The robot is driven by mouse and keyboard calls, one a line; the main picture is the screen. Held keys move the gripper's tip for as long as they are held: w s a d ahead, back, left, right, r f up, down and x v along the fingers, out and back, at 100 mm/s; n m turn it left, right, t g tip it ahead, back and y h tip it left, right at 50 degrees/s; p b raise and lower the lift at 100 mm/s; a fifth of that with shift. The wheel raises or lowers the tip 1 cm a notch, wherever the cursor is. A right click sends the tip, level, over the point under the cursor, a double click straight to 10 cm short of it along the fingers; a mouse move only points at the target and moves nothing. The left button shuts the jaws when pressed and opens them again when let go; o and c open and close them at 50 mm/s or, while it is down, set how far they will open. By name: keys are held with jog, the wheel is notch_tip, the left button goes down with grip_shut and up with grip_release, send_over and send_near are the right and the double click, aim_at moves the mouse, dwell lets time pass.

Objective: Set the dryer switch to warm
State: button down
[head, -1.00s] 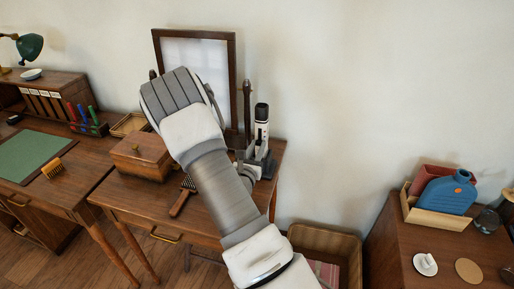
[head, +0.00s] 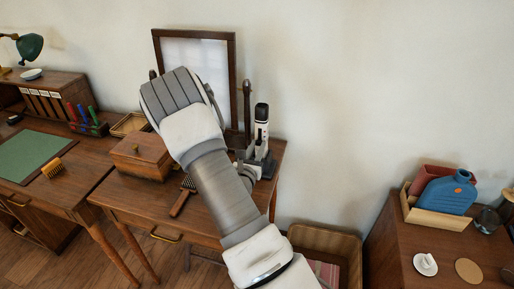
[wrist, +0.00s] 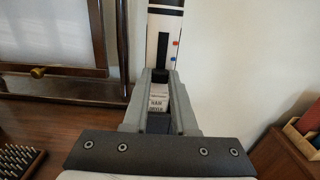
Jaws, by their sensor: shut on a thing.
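The dryer (head: 262,122) is white with black bands and stands upright at the right end of the dressing table. In the wrist view the dryer (wrist: 153,45) shows a dark vertical slot with a red mark above a blue mark at its right. My gripper (wrist: 161,77) is at the lower end of this slot, its fingertips closed on a small black piece that looks like the dryer switch (wrist: 161,76). A white label with dark lettering shows between the fingers, below the tips. In the head view my arm mostly hides my gripper (head: 246,160).
A framed mirror (head: 195,62) stands behind my arm. A wooden box (head: 143,155) and a brush (head: 183,198) lie on the table to the left. A basket (head: 325,240) is on the floor at right. The wall is close behind the dryer.

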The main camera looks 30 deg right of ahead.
aim_at(260, 130)
notch_tip(260, 130, up, 4)
jog(key=p, duration=0.3)
jog(key=shift+r, duration=0.25)
jog(key=c, duration=0.7)
grip_release()
jog(key=p+v, duration=0.1)
jog(key=v, duration=1.6)
jog(key=shift+s+a, duration=0.15)
